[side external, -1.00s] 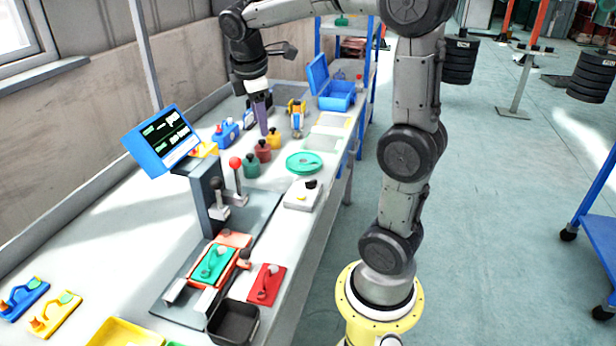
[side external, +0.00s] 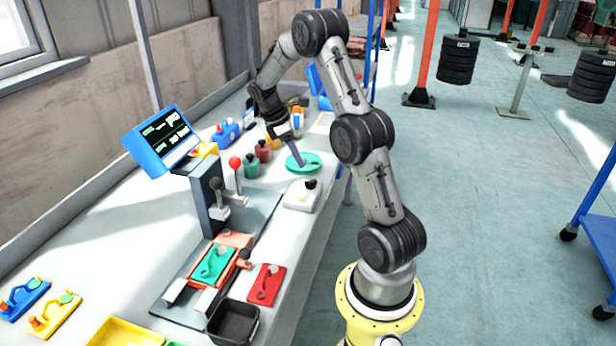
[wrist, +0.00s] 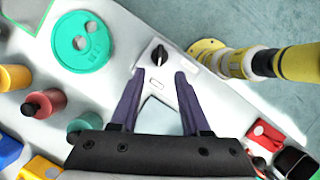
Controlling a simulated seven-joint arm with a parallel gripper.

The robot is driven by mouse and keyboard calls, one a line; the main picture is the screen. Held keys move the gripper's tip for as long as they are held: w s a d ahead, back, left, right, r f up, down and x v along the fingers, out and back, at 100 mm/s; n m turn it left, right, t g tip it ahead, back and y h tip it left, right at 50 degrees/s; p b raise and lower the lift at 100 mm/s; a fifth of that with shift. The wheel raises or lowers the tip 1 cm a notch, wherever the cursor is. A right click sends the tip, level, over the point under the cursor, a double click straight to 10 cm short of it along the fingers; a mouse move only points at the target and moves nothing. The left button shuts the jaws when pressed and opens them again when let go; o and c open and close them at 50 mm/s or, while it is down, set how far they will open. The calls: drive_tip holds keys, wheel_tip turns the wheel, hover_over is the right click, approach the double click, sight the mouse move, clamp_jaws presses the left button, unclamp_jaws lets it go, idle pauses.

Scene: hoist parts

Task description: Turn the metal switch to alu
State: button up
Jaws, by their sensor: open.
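The metal switch looks to be the small white box with a black knob (side external: 301,195) on the table's right side. In the wrist view the box (wrist: 154,78) lies just beyond and between my fingertips, with its black knob (wrist: 159,56) on top. Its markings are too small to read. My gripper (side external: 302,164) has purple fingers and is above the table, behind the box and over the green disc. In the wrist view my gripper (wrist: 158,73) is open with nothing between the fingers.
The green disc (wrist: 80,42) lies flat near the box. Red and green weights (side external: 252,167) stand to its left. A press with a red-knobbed lever (side external: 235,163) stands at front left. A red plate (side external: 266,285) and black tray (side external: 234,322) are nearer the front.

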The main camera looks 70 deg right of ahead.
sight(310, 181)
drive_tip(key=x, duration=0.8)
drive_tip(key=shift+s+f, duration=0.1)
drive_tip(key=shift+f, duration=0.1)
clamp_jaws()
